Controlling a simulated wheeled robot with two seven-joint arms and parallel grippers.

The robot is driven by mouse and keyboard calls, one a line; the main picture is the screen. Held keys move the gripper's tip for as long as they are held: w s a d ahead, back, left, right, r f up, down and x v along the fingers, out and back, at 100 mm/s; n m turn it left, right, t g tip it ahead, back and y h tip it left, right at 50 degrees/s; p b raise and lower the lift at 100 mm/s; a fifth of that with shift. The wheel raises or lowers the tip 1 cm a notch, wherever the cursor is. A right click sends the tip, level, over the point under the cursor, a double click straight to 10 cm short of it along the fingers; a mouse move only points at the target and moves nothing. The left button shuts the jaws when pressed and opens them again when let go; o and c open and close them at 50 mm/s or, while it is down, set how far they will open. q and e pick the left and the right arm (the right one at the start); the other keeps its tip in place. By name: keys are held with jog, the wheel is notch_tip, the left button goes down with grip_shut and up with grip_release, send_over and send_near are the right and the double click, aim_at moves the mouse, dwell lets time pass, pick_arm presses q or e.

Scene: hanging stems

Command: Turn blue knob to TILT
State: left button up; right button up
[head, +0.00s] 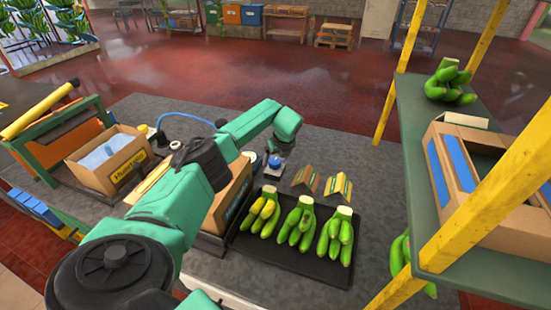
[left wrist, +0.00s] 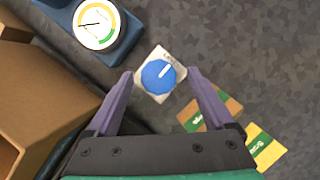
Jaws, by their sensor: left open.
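The blue knob (left wrist: 158,77) sits on a small pale square plate (left wrist: 150,92) in the left wrist view. Its white mark points to the upper right, and dark lettering on the plate is too small to read surely. My left gripper (left wrist: 160,73) is open, with one purple finger on each side of the knob; I cannot tell whether either touches it. In the head view the knob (head: 275,162) shows small below my left gripper (head: 277,148), partly covered by it. My right gripper is in neither view.
A round dial gauge (left wrist: 97,23) on a blue base stands left of the knob. A cardboard box (left wrist: 42,85) is near the left finger. Brown and yellow cards (head: 322,183) lie to the right. A black tray (head: 318,268) holds banana bunches; a green shelf (head: 415,120) stands right.

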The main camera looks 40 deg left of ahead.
pick_arm(q)
jog(key=shift+a+f, duration=0.1)
jog(key=shift+f, duration=0.35)
jog(key=shift+s, duration=0.15)
jog(key=shift+c, duration=1.2)
jog(key=c, duration=1.1)
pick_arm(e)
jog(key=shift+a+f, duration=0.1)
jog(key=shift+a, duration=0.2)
